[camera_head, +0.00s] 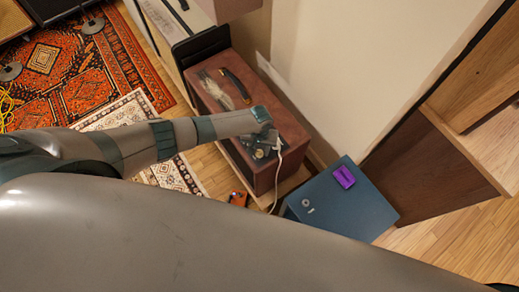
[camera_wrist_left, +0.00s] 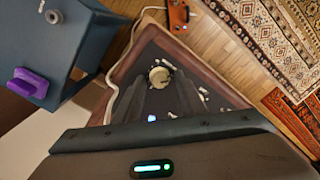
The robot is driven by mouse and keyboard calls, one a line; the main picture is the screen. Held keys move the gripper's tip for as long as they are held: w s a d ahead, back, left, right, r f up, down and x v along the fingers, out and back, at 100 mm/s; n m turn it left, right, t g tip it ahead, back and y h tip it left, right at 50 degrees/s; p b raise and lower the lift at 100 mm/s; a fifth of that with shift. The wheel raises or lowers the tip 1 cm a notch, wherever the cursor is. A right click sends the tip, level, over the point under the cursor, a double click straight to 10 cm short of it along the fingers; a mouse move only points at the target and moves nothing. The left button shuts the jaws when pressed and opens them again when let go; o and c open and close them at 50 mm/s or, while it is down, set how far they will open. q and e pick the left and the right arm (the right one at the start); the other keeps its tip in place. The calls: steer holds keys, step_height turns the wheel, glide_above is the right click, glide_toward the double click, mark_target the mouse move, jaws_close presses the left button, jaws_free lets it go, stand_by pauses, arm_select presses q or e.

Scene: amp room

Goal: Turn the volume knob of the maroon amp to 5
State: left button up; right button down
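In the left wrist view, the amp's maroon edge (camera_wrist_left: 215,75) frames a dark panel. A round cream knob (camera_wrist_left: 159,76) shows there, with small pale marks and parts around it. My left gripper (camera_head: 268,144) reaches over the amp's near front end. In the left wrist view, my left gripper's dark fingers (camera_wrist_left: 158,88) stand apart, with the knob showing between their tips. I cannot tell whether they touch it. The knob's setting is too small to read. My right gripper is not in view.
A blue box (camera_head: 345,205) with a purple object (camera_head: 343,177) on top stands beside the amp. A white cable (camera_head: 278,172) hangs down the amp's near end. A small orange box (camera_head: 238,198) sits on the floor. Wooden shelving (camera_head: 485,130) stands at right.

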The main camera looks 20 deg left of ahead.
arm_select(q)
steer(key=shift+f, duration=0.1)
jaws_close()
